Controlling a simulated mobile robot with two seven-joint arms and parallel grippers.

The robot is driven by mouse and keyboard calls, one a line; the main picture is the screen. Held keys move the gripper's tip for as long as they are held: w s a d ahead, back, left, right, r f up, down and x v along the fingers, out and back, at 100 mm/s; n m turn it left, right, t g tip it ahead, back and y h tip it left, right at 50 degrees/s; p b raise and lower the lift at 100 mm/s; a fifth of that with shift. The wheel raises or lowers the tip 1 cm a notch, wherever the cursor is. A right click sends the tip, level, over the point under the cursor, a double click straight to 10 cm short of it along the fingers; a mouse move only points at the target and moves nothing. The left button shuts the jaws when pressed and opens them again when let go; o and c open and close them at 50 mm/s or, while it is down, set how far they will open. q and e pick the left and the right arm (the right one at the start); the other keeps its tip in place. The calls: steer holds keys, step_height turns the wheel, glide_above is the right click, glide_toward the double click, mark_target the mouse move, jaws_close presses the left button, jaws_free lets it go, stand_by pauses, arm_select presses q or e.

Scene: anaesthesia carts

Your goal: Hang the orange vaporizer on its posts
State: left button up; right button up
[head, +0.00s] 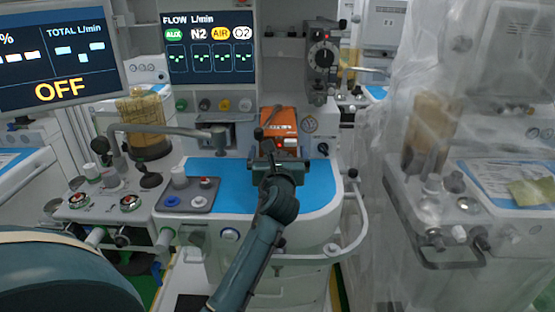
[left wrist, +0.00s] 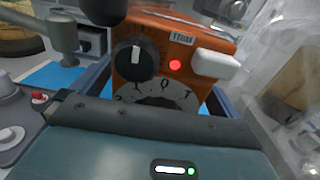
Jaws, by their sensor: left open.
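The orange vaporizer (head: 282,122) is upright at the back of the blue worktop, in front of the cart's back panel. In the left wrist view the vaporizer (left wrist: 205,42) shows a black knob, a red light, a white lever and a numbered dial. My left gripper (head: 272,160) is just in front of it, covering its lower part. The gripper is open, with a finger on each side of the vaporizer's lower body; contact cannot be told. I cannot make out the posts or whether the vaporizer rests on anything. My right gripper is out of view.
A grey dial unit (head: 321,58) is mounted at upper right. A jointed grey arm (head: 165,130) reaches in from the left. A small tray with knobs (head: 190,195) is on the worktop's left. Clear plastic sheeting (head: 455,110) covers the cart at right. The blue worktop (head: 318,185) is bare at right.

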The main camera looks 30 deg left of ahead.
arm_select(q)
steer(key=shift+c, duration=0.2)
steer(key=c, duration=1.8)
steer(key=shift+r, duration=0.35)
